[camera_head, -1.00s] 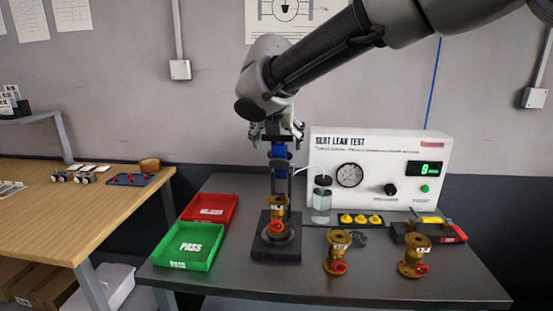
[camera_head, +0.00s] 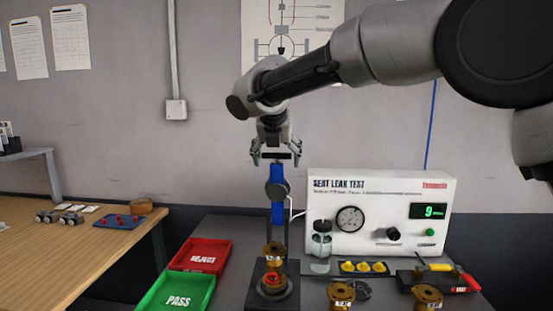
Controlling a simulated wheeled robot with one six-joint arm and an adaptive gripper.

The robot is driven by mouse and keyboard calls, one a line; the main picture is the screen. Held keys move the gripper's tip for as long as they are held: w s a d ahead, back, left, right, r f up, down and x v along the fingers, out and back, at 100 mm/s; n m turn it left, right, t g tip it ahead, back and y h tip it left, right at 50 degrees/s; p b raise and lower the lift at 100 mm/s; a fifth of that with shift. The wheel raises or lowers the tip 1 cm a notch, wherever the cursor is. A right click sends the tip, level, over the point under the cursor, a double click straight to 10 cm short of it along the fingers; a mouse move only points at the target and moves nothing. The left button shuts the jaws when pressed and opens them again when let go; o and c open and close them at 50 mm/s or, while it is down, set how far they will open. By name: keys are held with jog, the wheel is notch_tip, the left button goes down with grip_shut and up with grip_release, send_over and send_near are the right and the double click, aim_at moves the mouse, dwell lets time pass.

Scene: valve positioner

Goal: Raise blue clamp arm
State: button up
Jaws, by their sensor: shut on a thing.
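The blue clamp arm (camera_head: 278,212) stands upright above the black test fixture (camera_head: 292,296), with a dark round pivot part across its middle. Its top end reaches up to a dark bar between my fingers. My gripper (camera_head: 274,156) points down from above and is shut on the top end of the clamp arm; the exact contact is small and hard to make out. A brass valve (camera_head: 274,251) with a red part sits on the fixture below the clamp arm.
The white seat leak tester (camera_head: 385,195) stands behind right, with a glass jar (camera_head: 320,245) beside it. Red reject (camera_head: 205,255) and green pass (camera_head: 175,294) trays lie left. Two brass valves stand front right, near a yellow-capped black strip (camera_head: 363,267) and a tool holder (camera_head: 438,282).

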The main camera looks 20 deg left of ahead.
jog(key=shift+r, duration=0.1)
jog(key=o, duration=1.3)
jog(key=v, duration=1.2)
